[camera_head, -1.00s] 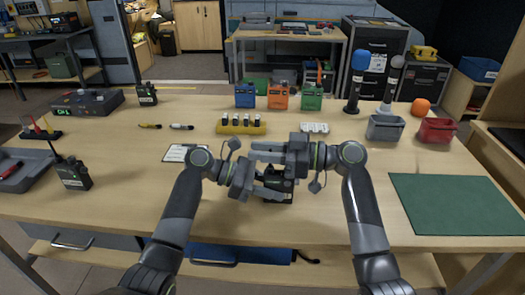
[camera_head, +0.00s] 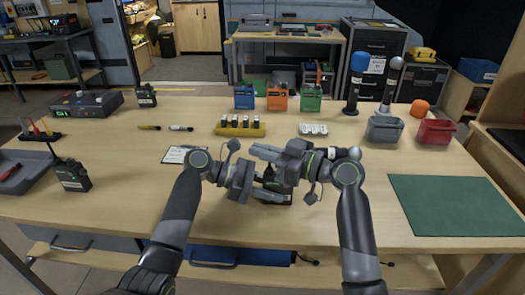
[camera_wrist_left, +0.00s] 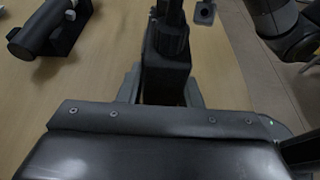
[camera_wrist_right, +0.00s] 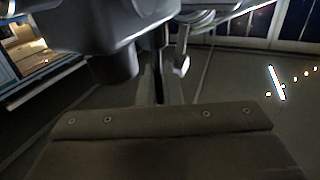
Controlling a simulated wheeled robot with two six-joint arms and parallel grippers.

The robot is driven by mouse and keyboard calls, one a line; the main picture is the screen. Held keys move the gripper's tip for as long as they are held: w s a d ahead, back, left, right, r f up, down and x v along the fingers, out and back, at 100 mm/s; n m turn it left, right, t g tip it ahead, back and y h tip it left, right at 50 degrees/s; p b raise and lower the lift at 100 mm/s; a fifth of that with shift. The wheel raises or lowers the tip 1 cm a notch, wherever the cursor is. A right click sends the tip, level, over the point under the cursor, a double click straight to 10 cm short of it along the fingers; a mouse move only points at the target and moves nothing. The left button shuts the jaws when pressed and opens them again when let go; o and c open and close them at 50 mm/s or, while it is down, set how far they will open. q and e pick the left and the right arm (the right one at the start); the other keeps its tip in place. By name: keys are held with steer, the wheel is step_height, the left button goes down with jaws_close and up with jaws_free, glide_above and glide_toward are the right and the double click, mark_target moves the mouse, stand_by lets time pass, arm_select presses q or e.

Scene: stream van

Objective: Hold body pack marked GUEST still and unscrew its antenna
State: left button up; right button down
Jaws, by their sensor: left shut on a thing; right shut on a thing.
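A dark body pack (camera_head: 284,198) stands near the front middle of the table, mostly hidden by my grippers; its marking cannot be read. My left gripper (camera_head: 272,189) comes from the left and is shut on the pack. The left wrist view shows the pack's dark body (camera_wrist_left: 167,78) between the fingers. My right gripper (camera_head: 263,158) is above it and reaches in from the right. In the right wrist view its fingers are shut around a thin dark rod, the antenna (camera_wrist_right: 158,72). Whether the antenna's thread is loose cannot be seen.
Other body packs stand at the left (camera_head: 73,176) and far left (camera_head: 147,96). A clipboard (camera_head: 184,154) lies left of my grippers. Behind are a yellow battery holder (camera_head: 240,130) and a white holder (camera_head: 313,128). A green mat (camera_head: 455,205) at the right is clear.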

steer(key=shift+s+n+g+y, duration=0.15)
steer(key=shift+n+g+y, duration=0.2)
steer(key=shift+n+g, duration=1)
steer(key=shift+s+n+g+y, duration=0.15)
steer(key=shift+n+g+y, duration=0.4)
steer(key=shift+g, duration=1.3)
steer(key=shift+a, duration=0.1)
steer(key=shift+s+n+g+h, duration=0.2)
steer(key=shift+n+g+h, duration=0.1)
steer(key=shift+n+g, duration=0.95)
steer(key=shift+s+n+g+h, duration=0.15)
steer(key=shift+n+g+h, duration=0.15)
steer(key=shift+n+g, duration=0.95)
steer(key=shift+m+g, duration=0.3)
steer(key=shift+g, duration=0.3)
steer(key=shift+s+n+g+h, duration=0.15)
steer(key=shift+n+g+h, duration=1.05)
steer(key=shift+n+g, duration=0.85)
steer(key=shift+s+d+g, duration=0.1)
steer(key=shift+d+g, duration=0.1)
steer(key=shift+g, duration=0.35)
